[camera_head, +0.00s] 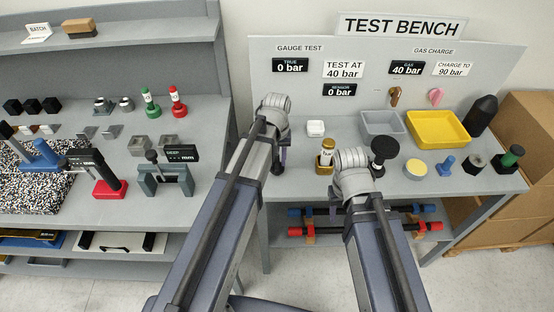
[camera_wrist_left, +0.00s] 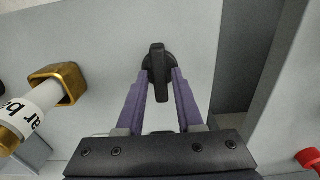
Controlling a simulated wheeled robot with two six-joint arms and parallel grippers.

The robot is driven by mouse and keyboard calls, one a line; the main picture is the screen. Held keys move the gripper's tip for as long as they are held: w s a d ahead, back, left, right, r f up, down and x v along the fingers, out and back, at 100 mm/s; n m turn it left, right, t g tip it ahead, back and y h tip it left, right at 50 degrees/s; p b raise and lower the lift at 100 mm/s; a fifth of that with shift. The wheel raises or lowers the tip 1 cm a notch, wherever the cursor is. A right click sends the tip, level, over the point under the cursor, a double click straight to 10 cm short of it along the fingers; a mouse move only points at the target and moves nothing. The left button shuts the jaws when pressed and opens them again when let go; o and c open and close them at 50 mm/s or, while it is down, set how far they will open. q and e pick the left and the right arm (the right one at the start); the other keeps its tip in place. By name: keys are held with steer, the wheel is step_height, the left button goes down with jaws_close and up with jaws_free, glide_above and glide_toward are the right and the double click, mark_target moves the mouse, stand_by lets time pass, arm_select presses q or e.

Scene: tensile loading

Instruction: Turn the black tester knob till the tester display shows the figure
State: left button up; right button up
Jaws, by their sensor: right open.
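The black tester knob (camera_wrist_left: 157,65) is a round base with a raised bar, set in a grey surface. In the left wrist view the two purple fingers of my left gripper (camera_wrist_left: 160,78) stand on either side of the bar. I cannot tell whether they press on it. In the head view my left gripper (camera_head: 281,160) is at the bench's left end, and the wrist mostly hides the knob. The tester displays read TRUE 0 bar (camera_head: 290,65) and SENSOR 0 bar (camera_head: 340,90). A sign (camera_head: 344,69) says TEST AT 40 bar. My right gripper (camera_head: 352,180) is mostly hidden by its wrist.
A gold fitting with a white label (camera_head: 326,152) stands between my two wrists. A black round-topped part (camera_head: 385,147) stands beside my right wrist. A grey tray (camera_head: 382,123) and yellow tray (camera_head: 437,128) lie behind. A crowded second bench (camera_head: 120,205) is at left.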

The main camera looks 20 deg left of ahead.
arm_select(q)
jaws_close()
steer(key=shift+n, duration=0.3)
steer(key=n, duration=0.7)
steer(key=shift+n, duration=0.3)
steer(key=n, duration=0.3)
steer(key=shift+n, duration=2.2)
